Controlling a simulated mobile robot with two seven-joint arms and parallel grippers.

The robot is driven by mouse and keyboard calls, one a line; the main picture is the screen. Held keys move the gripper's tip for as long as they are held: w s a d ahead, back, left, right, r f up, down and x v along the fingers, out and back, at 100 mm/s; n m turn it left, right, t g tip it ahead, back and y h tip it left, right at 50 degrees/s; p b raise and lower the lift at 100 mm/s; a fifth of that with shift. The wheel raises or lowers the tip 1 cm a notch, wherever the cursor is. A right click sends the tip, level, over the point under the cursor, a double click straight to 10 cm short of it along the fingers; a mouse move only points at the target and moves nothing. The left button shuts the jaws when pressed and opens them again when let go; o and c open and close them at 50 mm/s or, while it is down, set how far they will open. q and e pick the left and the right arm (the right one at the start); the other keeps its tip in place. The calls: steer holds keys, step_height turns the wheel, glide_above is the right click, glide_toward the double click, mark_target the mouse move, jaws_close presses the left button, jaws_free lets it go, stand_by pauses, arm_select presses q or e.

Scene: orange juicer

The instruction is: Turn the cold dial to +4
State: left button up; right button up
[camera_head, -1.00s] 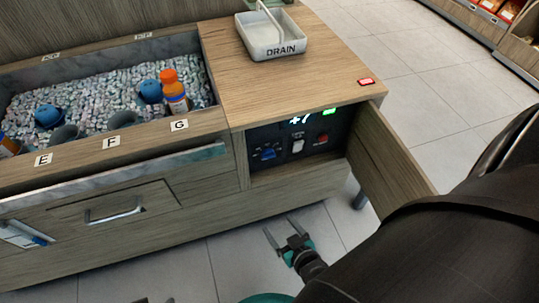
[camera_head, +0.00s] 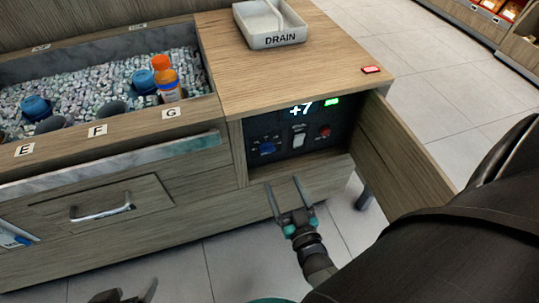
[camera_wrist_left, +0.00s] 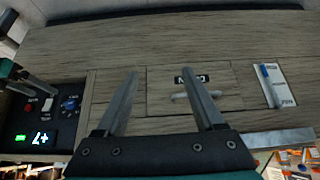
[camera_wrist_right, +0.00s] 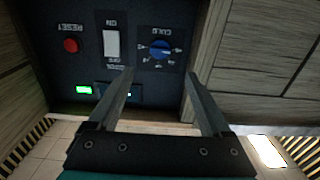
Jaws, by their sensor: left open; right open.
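The cold dial is a blue knob (camera_head: 267,148) on the dark control panel (camera_head: 284,160) inside the open compartment. In the right wrist view the dial (camera_wrist_right: 160,50) sits under an upside-down COLD label, ahead of the fingers. The display (camera_head: 301,108) reads +7. My right gripper (camera_head: 285,188) is open and empty, in front of and below the panel, apart from the dial. My left gripper (camera_head: 133,291) is open and empty at the bottom of the head view. In the left wrist view its fingers (camera_wrist_left: 165,82) point at the cabinet front; the dial (camera_wrist_left: 70,103) is at left.
A white switch (camera_head: 299,139) and a red reset button (camera_head: 324,131) sit right of the dial. The open wooden door (camera_head: 405,155) stands at the compartment's right. A drawer handle (camera_head: 101,213) juts from the front at left. A drain tray (camera_head: 270,38) stands on top.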

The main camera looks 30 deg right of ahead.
mark_target(269, 152)
steer(key=shift+b+x, duration=1.65)
steer(key=shift+x, duration=3.05)
steer(key=shift+b+x, duration=0.4)
steer(key=shift+x, duration=0.4)
arm_select(q)
steer(key=w+d+r+t+h, duration=0.2)
steer(key=w+d+t+h, duration=0.1)
steer(key=d+t, duration=0.4)
steer(key=shift+w+d+t+h, duration=0.15)
steer(key=shift+d+t+h, duration=0.25)
steer(key=shift+d+h, duration=0.25)
arm_select(e)
steer(key=shift+w, duration=0.5)
arm_select(q)
steer(key=shift+a, duration=0.1)
arm_select(e)
jaws_close()
